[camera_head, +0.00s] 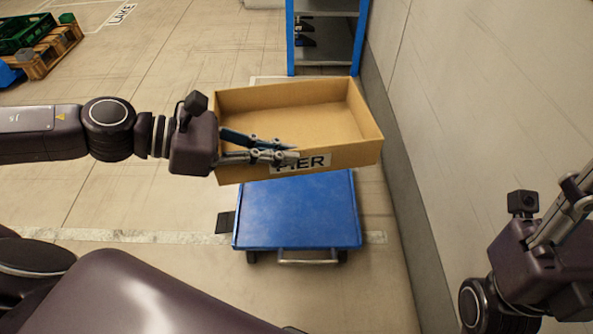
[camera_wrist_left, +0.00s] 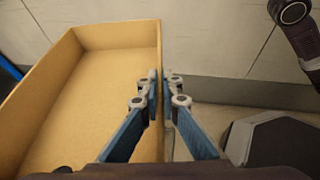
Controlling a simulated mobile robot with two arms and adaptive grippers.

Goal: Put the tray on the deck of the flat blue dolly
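The tray (camera_head: 235,178) is an open tan box with a "PIER" label on its near wall. It also shows in the left wrist view (camera_wrist_left: 75,45), where its inside is empty. My left gripper (camera_head: 290,156) is shut on the tray's near wall, one finger inside and one outside. In the left wrist view the fingers (camera_wrist_left: 162,85) pinch that wall. The flat blue dolly (camera_head: 297,212) stands on the floor, with its bare deck showing below the tray. The tray's height above the deck is hard to tell. My right gripper (camera_head: 577,200) is at the right edge, partly cut off.
A blue-framed shelf (camera_head: 326,30) stands at the back. A wall (camera_head: 490,90) runs along the right side. A wooden pallet (camera_head: 47,50) with a green crate (camera_head: 25,32) lies at the far left. The floor left of the dolly is clear.

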